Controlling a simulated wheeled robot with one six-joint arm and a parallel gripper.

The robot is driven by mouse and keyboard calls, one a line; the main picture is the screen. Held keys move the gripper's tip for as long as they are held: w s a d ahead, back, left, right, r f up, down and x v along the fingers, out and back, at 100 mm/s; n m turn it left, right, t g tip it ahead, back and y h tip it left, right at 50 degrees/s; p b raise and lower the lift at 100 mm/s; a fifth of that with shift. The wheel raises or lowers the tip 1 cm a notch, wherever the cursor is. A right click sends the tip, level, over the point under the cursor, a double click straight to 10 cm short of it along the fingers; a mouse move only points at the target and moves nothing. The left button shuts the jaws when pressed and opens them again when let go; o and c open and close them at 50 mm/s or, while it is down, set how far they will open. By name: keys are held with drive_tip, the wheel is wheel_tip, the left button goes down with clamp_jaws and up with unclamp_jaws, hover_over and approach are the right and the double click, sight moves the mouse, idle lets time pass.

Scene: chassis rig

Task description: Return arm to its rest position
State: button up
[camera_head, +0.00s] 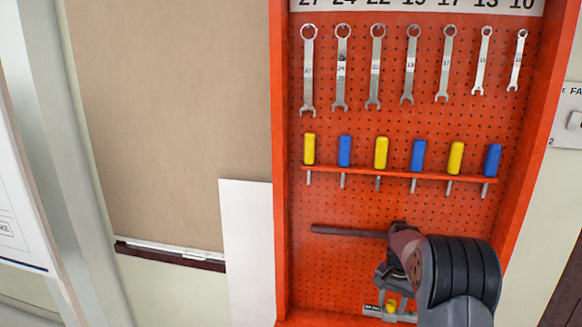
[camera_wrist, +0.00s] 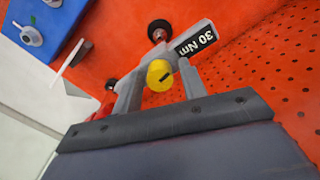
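In the camera_head view my gripper (camera_head: 391,276) is in front of the lower part of the red tool board (camera_head: 340,270), partly hidden by my dark arm. In the camera_wrist view its two grey fingers (camera_wrist: 160,88) stand apart. A yellow disc (camera_wrist: 160,73) shows between or just beyond them, with no clear contact. A grey piece with a "30 Nm" label (camera_wrist: 196,40) lies past the fingertips. A small yellow item (camera_head: 391,306) also shows below my gripper in the camera_head view.
Several wrenches (camera_head: 378,65) hang above a rail (camera_head: 400,175) with yellow and blue handled screwdrivers. A dark bar (camera_head: 345,231) sticks out left of my gripper. A white panel (camera_head: 246,250) stands left of the board. A blue plate with bolts (camera_wrist: 45,25) is near my gripper.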

drive_tip(key=n, duration=0.5)
drive_tip(key=m+b, duration=0.1)
drive_tip(key=m, duration=0.4)
drive_tip(key=shift+m, duration=0.4)
drive_tip(key=m+b, duration=0.1)
drive_tip(key=m, duration=0.4)
drive_tip(key=n+b, duration=0.1)
drive_tip(key=n, duration=0.4)
drive_tip(key=shift+n, duration=0.3)
